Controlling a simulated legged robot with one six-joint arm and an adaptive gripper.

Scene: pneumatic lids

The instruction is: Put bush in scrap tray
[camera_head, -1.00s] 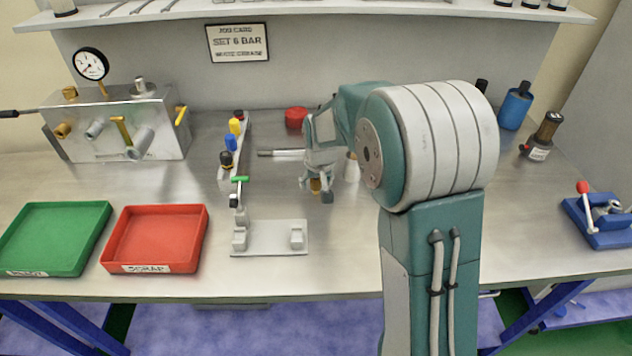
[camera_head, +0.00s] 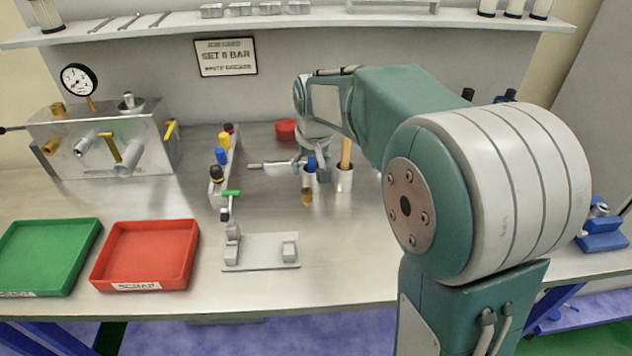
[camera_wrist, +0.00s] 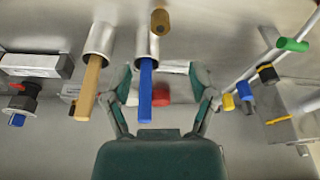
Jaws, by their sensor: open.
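The bush appears to be a small brass cylinder (camera_head: 306,198) standing on the bench, just in front of two metal cups. It also shows near the top of the wrist view (camera_wrist: 160,21). The red scrap tray (camera_head: 147,256), labelled SCRAP, lies at the front left of the bench and is empty. My gripper (camera_wrist: 163,72) is open, with its two fingers spread and nothing held between them. In the head view it hangs behind the bush by the cups, partly hidden. The bush is outside the fingers.
A cup with a blue handle (camera_wrist: 146,85) and a cup with a wooden handle (camera_wrist: 91,85) stand close to my gripper. A grey fixture (camera_head: 262,252) sits between bush and scrap tray. A green tray (camera_head: 45,255) lies left of the red one. A red round object (camera_head: 286,129) stands behind.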

